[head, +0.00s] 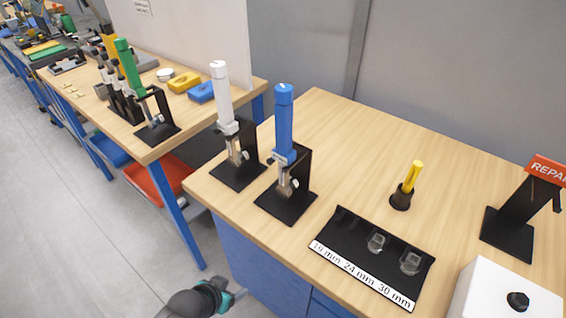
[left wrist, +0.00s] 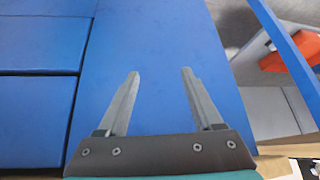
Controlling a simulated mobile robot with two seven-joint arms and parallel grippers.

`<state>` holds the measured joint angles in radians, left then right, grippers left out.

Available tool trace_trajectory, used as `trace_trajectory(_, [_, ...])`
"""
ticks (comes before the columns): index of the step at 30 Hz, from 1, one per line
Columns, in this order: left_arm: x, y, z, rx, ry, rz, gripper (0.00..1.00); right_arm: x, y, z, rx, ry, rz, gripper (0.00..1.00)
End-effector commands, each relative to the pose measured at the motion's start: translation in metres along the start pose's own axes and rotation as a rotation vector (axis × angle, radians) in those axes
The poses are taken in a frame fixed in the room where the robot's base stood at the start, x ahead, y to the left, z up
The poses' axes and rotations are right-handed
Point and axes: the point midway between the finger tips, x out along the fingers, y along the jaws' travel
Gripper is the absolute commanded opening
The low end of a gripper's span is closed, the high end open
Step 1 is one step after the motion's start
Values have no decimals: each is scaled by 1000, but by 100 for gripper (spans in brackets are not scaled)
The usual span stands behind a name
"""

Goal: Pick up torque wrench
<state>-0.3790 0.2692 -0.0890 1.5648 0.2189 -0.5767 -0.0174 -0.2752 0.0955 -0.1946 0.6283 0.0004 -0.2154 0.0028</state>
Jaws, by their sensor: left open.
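A torque wrench with a blue handle (head: 284,120) stands upright in a black stand (head: 300,205) on the wooden bench. A second one with a white handle (head: 221,95) stands upright in a like stand just left of it. The frames do not show which one the task means. My left gripper (head: 228,290) is low at the bottom of the head view, beside the bench's blue cabinet and below its top. In the left wrist view its two fingers (left wrist: 160,75) are apart with nothing between them, facing the blue panel. My right gripper is not in view.
A black socket tray (head: 342,214) marked 19, 24 and 30 mm lies in front. A yellow tool (head: 412,177) in a black holder, a red-topped repair stand (head: 508,235) and a white box (head: 490,290) are at right. A green-handled tool (head: 128,65) stands on the left bench.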

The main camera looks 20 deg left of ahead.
Motion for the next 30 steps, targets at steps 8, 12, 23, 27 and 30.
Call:
trace_trajectory(8, [-128,11,-146,45,200,70,68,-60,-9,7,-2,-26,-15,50])
trace_trajectory(12, [-189,17,-207,83,320,111,68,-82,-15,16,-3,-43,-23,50])
trace_trajectory(23, [-276,27,-301,133,593,201,68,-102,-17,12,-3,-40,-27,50])
trace_trajectory(27, [-261,31,-310,132,596,202,68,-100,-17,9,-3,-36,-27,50])
trace_trajectory(30, [-248,34,-319,130,595,201,68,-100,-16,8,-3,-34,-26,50])
